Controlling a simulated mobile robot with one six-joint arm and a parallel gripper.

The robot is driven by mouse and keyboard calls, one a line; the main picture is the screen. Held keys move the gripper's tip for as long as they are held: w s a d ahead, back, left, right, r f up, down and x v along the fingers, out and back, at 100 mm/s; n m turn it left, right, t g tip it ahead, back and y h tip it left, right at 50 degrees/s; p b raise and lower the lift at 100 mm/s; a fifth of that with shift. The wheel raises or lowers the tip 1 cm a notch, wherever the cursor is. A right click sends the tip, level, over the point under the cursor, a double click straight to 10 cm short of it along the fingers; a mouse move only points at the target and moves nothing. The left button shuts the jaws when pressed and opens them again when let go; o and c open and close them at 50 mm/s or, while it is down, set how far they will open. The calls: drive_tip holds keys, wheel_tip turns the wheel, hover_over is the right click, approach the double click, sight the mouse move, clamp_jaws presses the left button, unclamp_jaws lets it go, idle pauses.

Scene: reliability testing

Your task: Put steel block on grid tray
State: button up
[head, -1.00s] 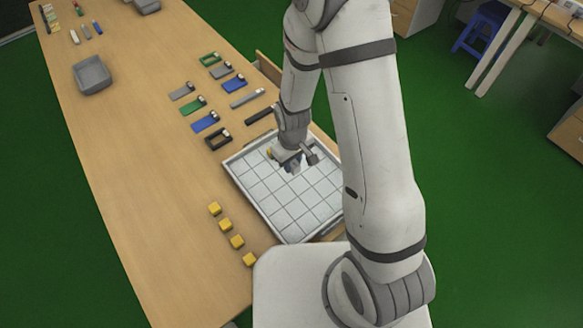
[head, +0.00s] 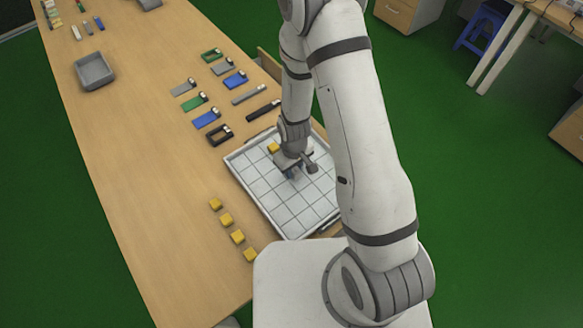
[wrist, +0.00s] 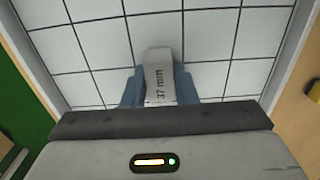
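The grid tray (head: 268,206) is white with dark grid lines and a raised rim. It lies on the table below my gripper. The steel block (wrist: 159,75) is a pale grey bar marked "37 mm". It sits between my gripper's blue fingers (wrist: 160,88) in the wrist view, over the tray's grid. My gripper (head: 290,174) looks shut on the block, low over the far half of the tray. I cannot tell whether the block touches the tray. In the head view the block is mostly hidden by the gripper.
A yellow cube (head: 273,148) is at the tray's far end, beside my gripper. Several yellow cubes, one here (head: 226,219), line the table left of the tray. Coloured parts, including a black frame (head: 219,135), lie beyond it. A grey bin (head: 93,72) stands farther off.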

drive_tip(key=o, duration=0.4)
drive_tip(key=shift+r, duration=0.15)
drive_tip(key=s+d+r+m+t+b, duration=0.15)
drive_tip(key=d+r, duration=0.25)
drive_tip(key=r, duration=0.9)
drive_tip(key=s+d+r+m, duration=0.2)
drive_tip(key=s+d+r, duration=0.1)
drive_tip(key=r, duration=1.1)
drive_tip(key=s+d+r+m, duration=0.1)
drive_tip(key=s+r, duration=0.1)
drive_tip(key=s+d+r+m+t, duration=0.1)
drive_tip(key=s+d+r, duration=0.1)
drive_tip(key=s+r, duration=0.1)
drive_tip(key=s+d+r+m+t, duration=0.1)
drive_tip(key=s+r, duration=0.1)
drive_tip(key=s, duration=0.1)
drive_tip(key=shift+s+d+r, duration=0.15)
drive_tip(key=shift+d+r, duration=0.1)
drive_tip(key=shift+r, duration=0.1)
drive_tip(key=shift+c, duration=0.3)
